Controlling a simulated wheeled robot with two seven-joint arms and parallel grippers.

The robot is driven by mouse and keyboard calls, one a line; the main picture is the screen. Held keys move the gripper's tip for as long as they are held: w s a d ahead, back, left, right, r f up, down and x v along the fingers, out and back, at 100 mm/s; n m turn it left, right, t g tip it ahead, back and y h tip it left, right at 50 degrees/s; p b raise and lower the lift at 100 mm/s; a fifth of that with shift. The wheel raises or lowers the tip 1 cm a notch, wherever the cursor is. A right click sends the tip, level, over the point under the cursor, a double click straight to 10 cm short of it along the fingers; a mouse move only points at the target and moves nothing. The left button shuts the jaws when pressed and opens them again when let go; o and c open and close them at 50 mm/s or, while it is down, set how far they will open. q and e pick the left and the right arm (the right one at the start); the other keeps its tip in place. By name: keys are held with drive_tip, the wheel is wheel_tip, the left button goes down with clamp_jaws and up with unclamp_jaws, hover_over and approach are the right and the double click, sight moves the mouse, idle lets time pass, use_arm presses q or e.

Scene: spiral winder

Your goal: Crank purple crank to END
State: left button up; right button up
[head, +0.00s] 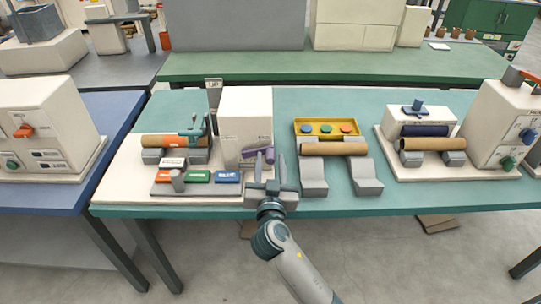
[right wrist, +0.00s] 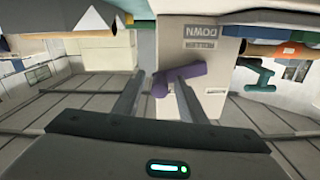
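The purple crank (head: 262,154) sits on the front of a white machine box (head: 245,112), low on its right side. My right gripper (head: 272,186) is just in front of and below the crank, with its fingers pointing toward the machine. In the right wrist view the crank (right wrist: 182,77) shows at the tips of the two spread fingers (right wrist: 160,88). The gripper is open, and I cannot tell whether a finger touches the crank. An END mark is not readable. My left gripper is out of view.
Left of the box, an orange-brown roll (head: 175,141) lies near a teal handle (head: 195,131), with green (head: 197,176) and blue (head: 228,176) blocks in front. To the right are a yellow tray (head: 328,127) and a brown roll (head: 334,149) on grey supports. Teal table (head: 420,199) is bare at front right.

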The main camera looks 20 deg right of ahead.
clamp_jaws()
drive_tip(key=shift+a+r+n, duration=0.1)
drive_tip(key=shift+r+n, duration=0.2)
drive_tip(key=shift+n, duration=0.1)
drive_tip(key=shift+r, duration=0.15)
unclamp_jaws()
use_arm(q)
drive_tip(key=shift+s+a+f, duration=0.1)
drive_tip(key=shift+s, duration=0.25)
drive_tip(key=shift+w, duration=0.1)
use_arm(e)
drive_tip(key=shift+s, duration=0.1)
